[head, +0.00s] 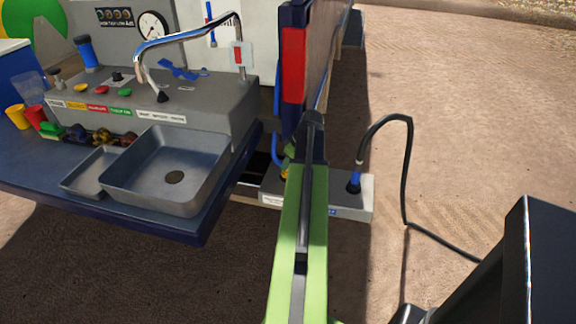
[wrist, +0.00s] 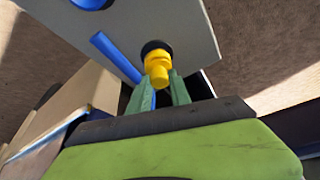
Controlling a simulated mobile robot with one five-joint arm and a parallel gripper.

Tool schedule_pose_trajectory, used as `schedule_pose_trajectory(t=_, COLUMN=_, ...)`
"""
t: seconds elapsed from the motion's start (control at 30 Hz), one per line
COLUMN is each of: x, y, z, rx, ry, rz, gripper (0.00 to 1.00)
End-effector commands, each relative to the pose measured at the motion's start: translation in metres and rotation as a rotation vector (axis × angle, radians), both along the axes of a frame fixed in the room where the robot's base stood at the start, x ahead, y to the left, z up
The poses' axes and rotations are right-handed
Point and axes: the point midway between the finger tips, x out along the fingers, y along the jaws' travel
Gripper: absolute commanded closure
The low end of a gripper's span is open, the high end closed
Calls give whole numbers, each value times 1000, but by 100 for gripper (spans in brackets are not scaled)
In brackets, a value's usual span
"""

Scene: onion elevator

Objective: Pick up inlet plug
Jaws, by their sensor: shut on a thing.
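The inlet plug (wrist: 157,68) is a small yellow stepped piece in the wrist view. A dark round ring shows at its far end, against the grey panel (wrist: 185,30). I cannot tell whether it is still seated there. My gripper (wrist: 160,84) has its two green fingers shut on the plug's near end. In the head view my gripper (head: 289,153) is mostly hidden behind my green arm, and only a bit of the yellow plug (head: 285,174) shows over the low grey box (head: 335,205).
A blue counter with a grey sink (head: 172,172) and metal faucet (head: 188,36) stands left. An upright panel with a red block (head: 293,65) stands close beyond my arm. A black hose (head: 408,165) loops from a blue fitting (head: 354,180) at right. Sandy ground lies open further right.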

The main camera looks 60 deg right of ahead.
Motion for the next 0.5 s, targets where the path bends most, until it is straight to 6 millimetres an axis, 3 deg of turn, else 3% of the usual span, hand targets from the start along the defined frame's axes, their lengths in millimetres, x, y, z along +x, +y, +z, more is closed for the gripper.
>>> schedule_pose_trajectory(t=0.27, x=0, y=0, z=46, rx=0, ry=0, rz=-1, gripper=100)
schedule_pose_trajectory(t=0.5, x=-47, y=-30, z=77, rx=0, ry=-1, rz=-5, gripper=100)
